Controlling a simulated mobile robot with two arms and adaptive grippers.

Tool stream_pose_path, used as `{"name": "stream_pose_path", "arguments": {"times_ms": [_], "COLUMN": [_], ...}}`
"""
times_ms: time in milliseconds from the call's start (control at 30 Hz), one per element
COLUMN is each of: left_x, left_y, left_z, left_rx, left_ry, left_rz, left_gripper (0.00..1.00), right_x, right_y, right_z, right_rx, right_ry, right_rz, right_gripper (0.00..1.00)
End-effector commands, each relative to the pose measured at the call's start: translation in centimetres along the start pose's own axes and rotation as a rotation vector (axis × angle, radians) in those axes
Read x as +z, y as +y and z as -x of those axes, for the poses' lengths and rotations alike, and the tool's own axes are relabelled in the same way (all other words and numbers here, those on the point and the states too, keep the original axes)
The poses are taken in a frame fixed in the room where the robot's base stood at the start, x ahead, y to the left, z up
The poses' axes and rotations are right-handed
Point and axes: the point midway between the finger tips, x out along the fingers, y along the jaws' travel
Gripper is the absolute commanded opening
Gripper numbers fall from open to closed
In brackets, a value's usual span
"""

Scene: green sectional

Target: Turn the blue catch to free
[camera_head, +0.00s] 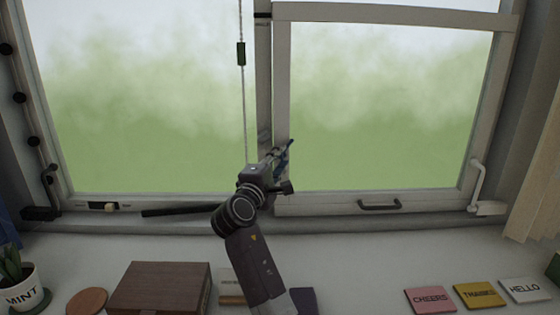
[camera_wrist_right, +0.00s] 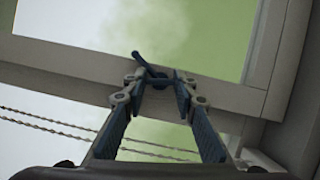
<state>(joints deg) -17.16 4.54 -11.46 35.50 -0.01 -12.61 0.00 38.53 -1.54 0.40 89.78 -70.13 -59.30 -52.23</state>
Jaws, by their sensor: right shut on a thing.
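The blue catch (camera_wrist_right: 143,60) is mounted on the pale window frame. In the right wrist view, its thin lever slants up and left from between my fingertips. In the head view it is a small dark blue piece (camera_head: 290,145) by the window's middle post, mostly hidden by my gripper. My right gripper (camera_head: 279,164) reaches up to it, and in the right wrist view its fingers (camera_wrist_right: 156,84) are shut on the catch. The catch's base is partly hidden between the fingers. My left gripper is not in view.
A cord with a dark green toggle (camera_head: 241,54) hangs left of my gripper. A black bar (camera_head: 180,211) lies along the sill. A grey handle (camera_head: 379,204) sits on the right sash. A brown box (camera_head: 160,285), a MINT pot (camera_head: 20,296) and lettered cards (camera_head: 430,299) stand below.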

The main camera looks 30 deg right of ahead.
Motion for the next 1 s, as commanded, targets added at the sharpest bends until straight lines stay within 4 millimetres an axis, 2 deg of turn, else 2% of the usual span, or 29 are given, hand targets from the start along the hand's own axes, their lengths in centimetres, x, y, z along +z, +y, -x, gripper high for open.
{"name": "stream_pose_path", "arguments": {"times_ms": [400, 933, 967, 1000], "left_x": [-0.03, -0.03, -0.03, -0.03], "left_y": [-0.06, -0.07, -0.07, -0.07], "left_z": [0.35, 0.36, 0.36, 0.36], "left_rx": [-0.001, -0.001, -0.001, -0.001], "left_ry": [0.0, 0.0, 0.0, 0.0], "left_rz": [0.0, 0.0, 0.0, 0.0], "left_gripper": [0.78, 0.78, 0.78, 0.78], "right_x": [0.08, 0.09, 0.09, 0.09], "right_y": [-0.09, -0.22, -0.23, -0.23], "right_z": [-0.01, -0.01, -0.01, -0.01], "right_rx": [-0.069, -0.078, -0.079, -0.079], "right_ry": [-0.003, -0.003, -0.003, -0.003], "right_rz": [-0.157, -0.175, -0.175, -0.175], "right_gripper": [0.02, 0.02, 0.29, 0.33]}}
